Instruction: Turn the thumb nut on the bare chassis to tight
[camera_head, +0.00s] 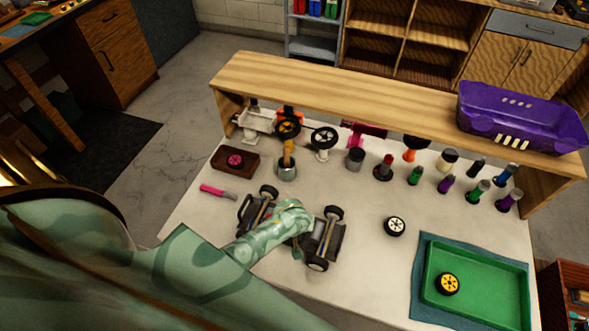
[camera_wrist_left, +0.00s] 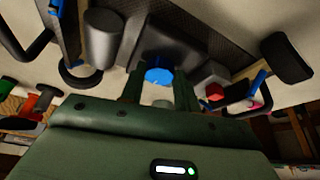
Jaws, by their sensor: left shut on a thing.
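The bare chassis (camera_head: 328,240) lies on the pale tabletop, with black wheels at its ends. My left arm reaches over its middle, and my left gripper (camera_head: 302,243) is low on it, hiding the part beneath. In the left wrist view the gripper's two fingers (camera_wrist_left: 158,86) stand on either side of a blue thumb nut (camera_wrist_left: 158,75) and are shut on it. The dark chassis plate (camera_wrist_left: 185,47) shows behind the nut. How tight the nut is cannot be told. My right gripper is not in view.
A loose white-rimmed wheel (camera_head: 395,226) lies right of the chassis. A green tray (camera_head: 484,310) holds a yellow-rimmed wheel (camera_head: 447,284). A pink-handled tool (camera_head: 217,192) lies to the left. Several bottles stand before the wooden shelf (camera_head: 350,97), which carries a purple car body (camera_head: 520,112).

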